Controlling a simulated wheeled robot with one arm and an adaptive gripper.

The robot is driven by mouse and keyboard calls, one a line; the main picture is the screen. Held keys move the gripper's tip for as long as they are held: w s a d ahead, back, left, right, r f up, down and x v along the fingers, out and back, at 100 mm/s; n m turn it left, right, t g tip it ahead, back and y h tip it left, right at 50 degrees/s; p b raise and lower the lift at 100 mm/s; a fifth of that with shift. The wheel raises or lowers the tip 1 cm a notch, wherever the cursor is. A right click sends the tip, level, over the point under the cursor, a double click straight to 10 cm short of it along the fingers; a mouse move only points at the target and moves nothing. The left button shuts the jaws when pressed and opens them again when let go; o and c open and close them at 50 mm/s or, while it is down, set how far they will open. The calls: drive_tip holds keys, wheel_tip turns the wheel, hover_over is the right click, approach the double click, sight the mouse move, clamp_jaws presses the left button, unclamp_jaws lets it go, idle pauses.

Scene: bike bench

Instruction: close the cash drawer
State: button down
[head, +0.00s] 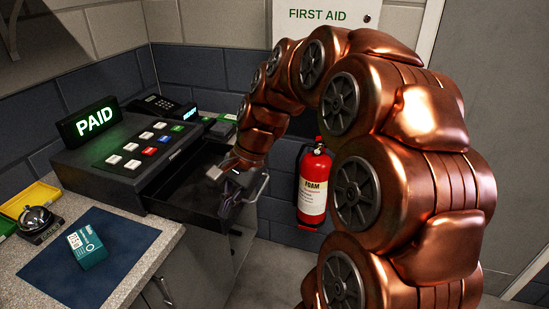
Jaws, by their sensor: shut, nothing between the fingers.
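The cash register (105,165) stands on the counter in the head view, dark grey with coloured keys and a lit PAID sign (93,121). Its cash drawer (180,208) is pulled out towards the front right, and its dark inside shows. My copper arm reaches in from the right, and my gripper (226,206) is shut and empty at the drawer's front right end. I cannot tell whether it touches the drawer. My gripper and arm hide part of the drawer's right side.
A red fire extinguisher (314,180) hangs on the wall behind my arm. A first aid cabinet (318,32) is above.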

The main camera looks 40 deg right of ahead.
drive_tip(key=w+d+m+t+y, duration=0.15)
drive_tip(key=w+d+m, duration=0.25)
drive_tip(key=d, duration=0.4)
drive_tip(key=w+d+m+t+h, duration=0.1)
drive_tip(key=w+d+m+t, duration=0.15)
drive_tip(key=d+m, duration=0.4)
drive_tip(key=d+m+t, duration=0.3)
drive_tip(key=d+m, duration=0.3)
drive_tip(key=d, duration=1.2)
drive_tip(key=w+a+r+p+x, duration=0.1)
drive_tip(key=p+x, duration=0.1)
drive_tip(key=x, duration=1.1)
drive_tip(key=shift+r+p, duration=0.2)
drive_tip(key=shift+p, duration=0.2)
